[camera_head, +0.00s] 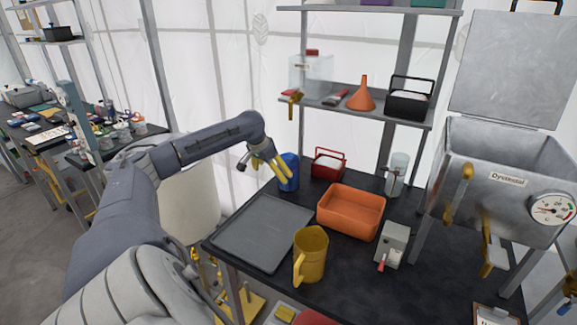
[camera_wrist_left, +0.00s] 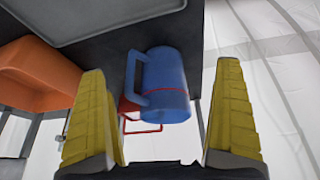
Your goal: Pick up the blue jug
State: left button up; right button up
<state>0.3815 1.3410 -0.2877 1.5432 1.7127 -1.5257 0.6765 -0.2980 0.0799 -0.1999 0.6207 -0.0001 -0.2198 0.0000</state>
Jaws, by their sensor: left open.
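The blue jug (camera_head: 289,172) stands at the back left of the dark table, behind the grey tray. In the left wrist view the blue jug (camera_wrist_left: 165,86) lies between and beyond the fingers, with its handle towards the left finger. My left gripper (camera_head: 268,171) has yellow fingers and is just left of the jug, partly in front of it. In the left wrist view my left gripper (camera_wrist_left: 165,115) is wide open and empty, and a gap shows between each finger and the jug. My right gripper is in neither view.
A grey tray (camera_head: 262,232), a yellow jug (camera_head: 311,254), an orange bin (camera_head: 351,211) and a red-handled box (camera_head: 327,163) stand near the blue jug. A shelf (camera_head: 350,110) with a funnel (camera_head: 361,95) overhangs the table's back. A metal tank (camera_head: 500,190) stands right.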

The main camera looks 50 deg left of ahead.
aim_at(287, 159)
pick_arm(q)
jog(key=shift+w+a, duration=0.25)
jog(key=shift+w, duration=0.8)
jog(key=shift+w+a, duration=0.2)
jog(key=shift+w, duration=0.8)
jog(key=shift+w+a, duration=0.2)
jog(key=shift+w, duration=1.05)
jog(key=shift+w+a, duration=0.15)
jog(key=shift+w, duration=1.05)
jog(key=shift+w+a+f, duration=0.1)
jog(key=shift+f, duration=0.5)
jog(key=shift+r, duration=0.1)
jog(key=c, duration=1.6)
